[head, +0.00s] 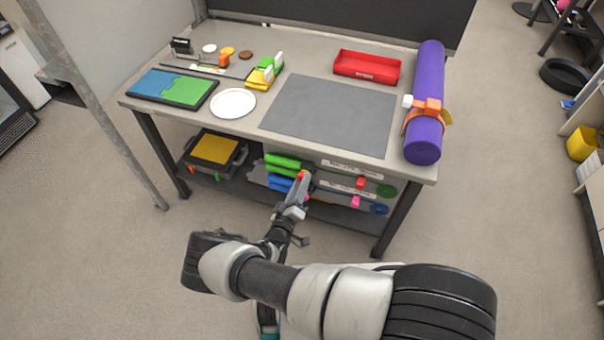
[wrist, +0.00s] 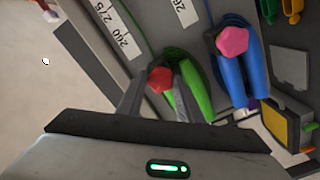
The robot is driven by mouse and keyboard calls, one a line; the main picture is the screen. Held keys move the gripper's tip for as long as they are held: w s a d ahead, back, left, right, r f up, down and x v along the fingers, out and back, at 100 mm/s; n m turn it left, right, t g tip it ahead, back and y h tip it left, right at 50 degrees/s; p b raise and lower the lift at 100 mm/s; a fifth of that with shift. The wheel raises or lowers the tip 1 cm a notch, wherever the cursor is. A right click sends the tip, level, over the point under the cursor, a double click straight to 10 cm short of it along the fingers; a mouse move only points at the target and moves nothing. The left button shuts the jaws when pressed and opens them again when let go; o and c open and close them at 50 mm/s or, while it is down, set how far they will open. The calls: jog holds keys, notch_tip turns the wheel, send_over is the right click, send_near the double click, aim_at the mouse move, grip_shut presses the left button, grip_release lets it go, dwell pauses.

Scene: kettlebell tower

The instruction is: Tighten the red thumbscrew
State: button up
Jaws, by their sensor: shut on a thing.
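The red thumbscrew (wrist: 160,79) sits by a green clamp handle (wrist: 192,92), with numbered strips beside it in the wrist view. My gripper (wrist: 160,88) has one finger on each side of the thumbscrew and is shut on it. In the head view my gripper (head: 303,178) reaches the shelf under the table, by the green (head: 283,161) and blue handles. The thumbscrew is too small there to make out clearly. A pink thumbscrew (wrist: 232,41) with a blue handle (wrist: 228,80) is close by, to the right in the wrist view.
The grey table (head: 300,50) overhangs the shelf. On it are a purple roll (head: 427,100), a red tray (head: 367,67) and a white plate (head: 233,103). A case with a yellow top (head: 215,149) stands left on the shelf. Open floor lies left and right.

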jog(key=shift+r+m+p, duration=0.2)
jog(key=shift+m+p, duration=0.25)
jog(key=shift+m, duration=0.45)
jog(key=o, duration=1)
jog(key=shift+f+b, duration=0.3)
jog(key=shift+b, duration=0.15)
jog(key=shift+o, duration=0.2)
jog(key=p+v, duration=0.1)
jog(key=v, duration=0.5)
jog(key=shift+p, duration=0.4)
jog(key=shift+a, duration=0.1)
